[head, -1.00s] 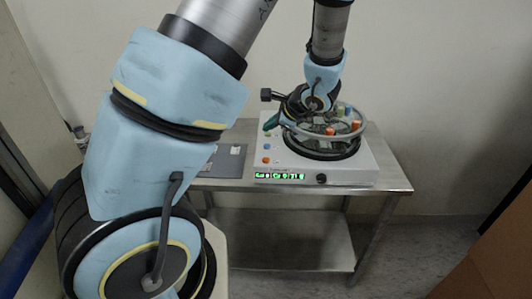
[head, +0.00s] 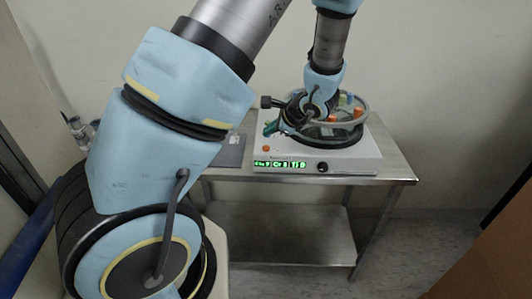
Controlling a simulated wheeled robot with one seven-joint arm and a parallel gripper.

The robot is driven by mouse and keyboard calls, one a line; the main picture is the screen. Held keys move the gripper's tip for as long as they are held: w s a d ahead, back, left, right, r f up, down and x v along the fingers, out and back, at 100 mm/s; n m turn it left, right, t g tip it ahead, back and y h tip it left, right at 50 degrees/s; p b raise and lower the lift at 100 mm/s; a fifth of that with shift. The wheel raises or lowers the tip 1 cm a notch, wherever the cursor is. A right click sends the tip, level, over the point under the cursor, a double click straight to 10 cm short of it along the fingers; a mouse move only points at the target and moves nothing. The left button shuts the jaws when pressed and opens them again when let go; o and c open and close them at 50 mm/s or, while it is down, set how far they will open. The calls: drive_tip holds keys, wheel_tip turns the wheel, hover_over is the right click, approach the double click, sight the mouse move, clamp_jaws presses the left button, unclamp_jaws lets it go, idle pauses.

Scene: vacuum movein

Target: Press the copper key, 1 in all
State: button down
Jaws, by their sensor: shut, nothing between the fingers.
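A white console (head: 345,160) with a green lit display (head: 279,163) and a black knob (head: 323,167) stands on a steel table. One orange-copper key (head: 266,149) shows on its left front panel, above the display; I cannot tell for sure that it is the copper key. My gripper (head: 271,128) is shut and empty, with its dark teal fingers over the upper left of the console, just above this key in the picture. The gripper hides the panel behind it, where other keys may lie. I cannot tell whether it touches the console.
A round clear-walled bowl or ring (head: 362,105) with several coloured pegs sits on the console, close beside my gripper. A flat grey plate (head: 229,150) lies left of the console. The steel table (head: 395,168) has free room at right. A brown panel (head: 490,250) stands at lower right.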

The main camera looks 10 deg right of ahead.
sight(269, 151)
drive_tip(key=shift+f+b, duration=1)
drive_tip(key=shift+f, duration=0.3)
drive_tip(key=shift+f, duration=0.2)
idle(0.9)
drive_tip(key=shift+f+b, duration=0.25)
drive_tip(key=shift+b, duration=0.45)
drive_tip(key=shift+f+b, duration=0.45)
drive_tip(key=shift+b, duration=0.1)
idle(0.4)
idle(0.4)
drive_tip(key=shift+r+p, duration=0.55)
drive_tip(key=shift+r, duration=0.35)
wheel_tip(269, 151, up, 5)
drive_tip(key=p, duration=0.3)
